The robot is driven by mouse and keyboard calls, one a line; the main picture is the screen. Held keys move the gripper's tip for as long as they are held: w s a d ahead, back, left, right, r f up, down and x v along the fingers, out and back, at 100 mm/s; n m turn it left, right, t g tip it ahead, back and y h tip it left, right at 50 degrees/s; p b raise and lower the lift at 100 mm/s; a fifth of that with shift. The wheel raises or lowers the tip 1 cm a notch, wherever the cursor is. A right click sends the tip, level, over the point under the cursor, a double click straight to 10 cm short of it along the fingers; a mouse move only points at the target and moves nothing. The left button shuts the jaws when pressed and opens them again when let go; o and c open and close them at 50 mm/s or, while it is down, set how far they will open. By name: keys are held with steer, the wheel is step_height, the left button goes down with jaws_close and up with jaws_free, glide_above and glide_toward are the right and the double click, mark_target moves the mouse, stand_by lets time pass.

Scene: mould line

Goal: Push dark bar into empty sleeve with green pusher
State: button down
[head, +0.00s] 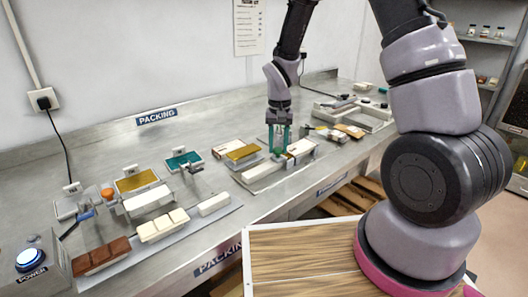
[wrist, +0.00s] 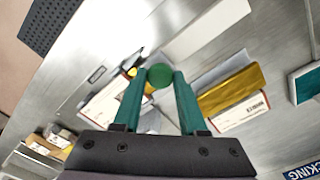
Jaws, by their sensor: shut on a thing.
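My gripper (head: 280,148) points down over the packing fixture on the bench, with its two green fingers closed on the round green knob of the green pusher (wrist: 159,77). The rest of the pusher is mostly hidden. A pale sleeve (head: 301,147) with a brown marking lies just right of the fingers; it also shows left of them in the wrist view (wrist: 103,103). I cannot tell whether it is empty. A dark brown segmented bar (head: 102,256) lies at the near left of the bench. I cannot make out a dark bar beside the pusher.
A long white block (head: 262,173) lies just in front of the gripper. A gold sleeve (head: 242,152) lies to its left. Cream bars (head: 164,226) lie on the left board. A grey tray (head: 372,118) and small packs stand further right. Bare bench lies behind the fixture.

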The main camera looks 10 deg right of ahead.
mark_target(283, 156)
steer(key=shift+w+d, duration=0.65)
steer(key=shift+d, duration=0.25)
steer(key=shift+c, duration=2.2)
jaws_free()
steer(key=shift+w+d, duration=0.1)
steer(key=shift+d, duration=0.05)
steer(key=shift+r, duration=0.1)
step_height(283, 156, up, 11)
